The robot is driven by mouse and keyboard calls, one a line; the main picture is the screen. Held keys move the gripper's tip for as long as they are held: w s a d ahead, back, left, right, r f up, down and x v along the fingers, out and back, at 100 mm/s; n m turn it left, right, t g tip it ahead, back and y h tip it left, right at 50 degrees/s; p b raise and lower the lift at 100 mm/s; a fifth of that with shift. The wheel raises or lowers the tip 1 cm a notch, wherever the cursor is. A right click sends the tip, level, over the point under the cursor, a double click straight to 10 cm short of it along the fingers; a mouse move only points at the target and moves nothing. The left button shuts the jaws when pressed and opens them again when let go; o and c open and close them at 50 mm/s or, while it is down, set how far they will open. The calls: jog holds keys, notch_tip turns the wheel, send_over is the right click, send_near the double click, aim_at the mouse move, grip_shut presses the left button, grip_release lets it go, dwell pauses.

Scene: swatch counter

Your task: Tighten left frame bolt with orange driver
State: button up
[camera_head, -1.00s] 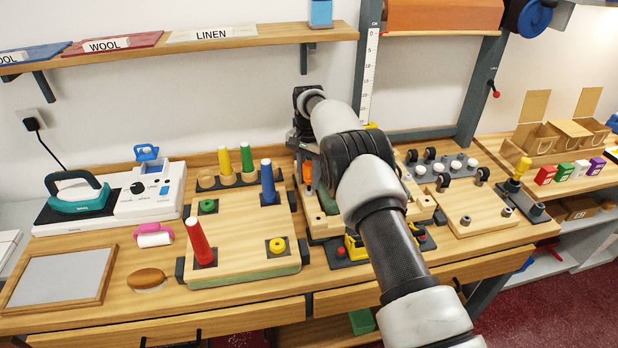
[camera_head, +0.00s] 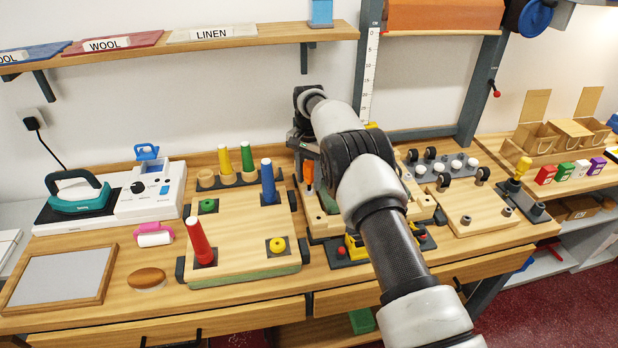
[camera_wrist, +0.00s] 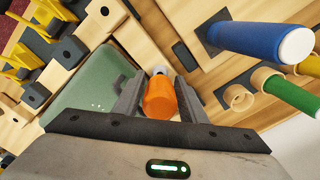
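The orange driver (camera_wrist: 160,101) is between the two fingers of my gripper (camera_wrist: 161,84) in the wrist view, its handle end toward the camera. The fingers appear closed on the handle, and a small pale part shows beyond it. In the head view the orange handle (camera_head: 309,174) stands roughly upright at the left side of the work fixture, beside my gripper (camera_head: 304,150). My arm covers much of the gripper and fixture there. I cannot clearly identify the left frame bolt, nor tell whether the driver's tip touches anything.
A wooden board (camera_head: 240,228) with a red peg (camera_head: 200,242) and a blue peg (camera_head: 268,182) lies left of the fixture. Yellow and green pegs stand behind it. An iron (camera_head: 78,194) is farther left. A board with bolts (camera_head: 470,212) lies right of my arm.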

jog(key=n, duration=0.5)
jog(key=shift+n, duration=0.4)
jog(key=n, duration=0.6)
jog(key=c, duration=0.8)
jog(key=m, duration=0.3)
jog(key=shift+m, duration=0.4)
jog(key=m, duration=0.3)
jog(key=shift+m, duration=0.3)
jog(key=m, duration=0.3)
jog(key=shift+m, duration=0.3)
jog(key=m, duration=0.3)
jog(key=shift+m, duration=0.4)
